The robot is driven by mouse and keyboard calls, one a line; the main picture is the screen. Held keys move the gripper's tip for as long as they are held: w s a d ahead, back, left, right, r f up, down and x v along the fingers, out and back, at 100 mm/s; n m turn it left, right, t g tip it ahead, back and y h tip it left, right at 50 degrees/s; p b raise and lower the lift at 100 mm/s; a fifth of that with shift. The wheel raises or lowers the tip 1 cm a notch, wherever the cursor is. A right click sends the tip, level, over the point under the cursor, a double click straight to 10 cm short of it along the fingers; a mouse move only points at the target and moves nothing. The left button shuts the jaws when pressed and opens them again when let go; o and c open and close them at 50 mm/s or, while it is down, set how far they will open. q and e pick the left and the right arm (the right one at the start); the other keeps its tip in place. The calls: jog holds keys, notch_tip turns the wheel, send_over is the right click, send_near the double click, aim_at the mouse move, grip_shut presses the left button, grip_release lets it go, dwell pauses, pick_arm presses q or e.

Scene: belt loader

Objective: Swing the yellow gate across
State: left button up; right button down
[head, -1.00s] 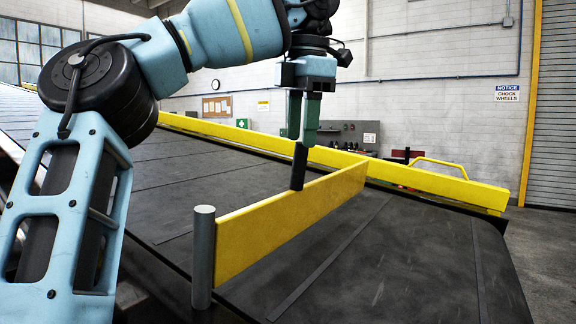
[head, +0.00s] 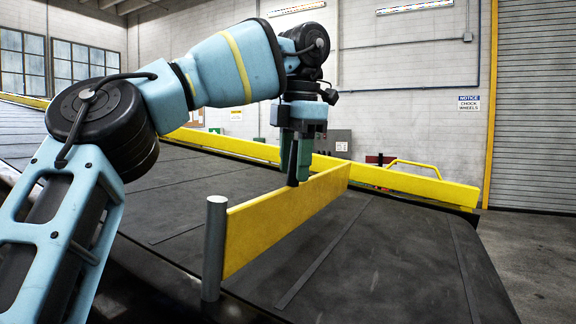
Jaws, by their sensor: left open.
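The yellow gate (head: 290,220) is a long flat bar. Its near end is at a grey upright post (head: 215,250) at the belt's near edge. It reaches over the dark belt (head: 400,260) toward the yellow rail on the far side, and its far end appears close to that rail. My left gripper (head: 293,180) points down at about the middle of the gate, with its dark fingertips by the top edge. I cannot tell whether they touch the gate. The gap between the fingers is not clear from this side. My right gripper is out of view.
The yellow rail (head: 420,186) runs along the belt's far side, with a raised yellow handle (head: 415,165) behind it. A roller shutter (head: 537,110) stands at the right. The belt right of the gate is clear, with open floor (head: 535,255) beyond.

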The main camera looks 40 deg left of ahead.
pick_arm(q)
jog(key=shift+w+d, duration=0.1)
jog(key=c, duration=0.5)
grip_shut()
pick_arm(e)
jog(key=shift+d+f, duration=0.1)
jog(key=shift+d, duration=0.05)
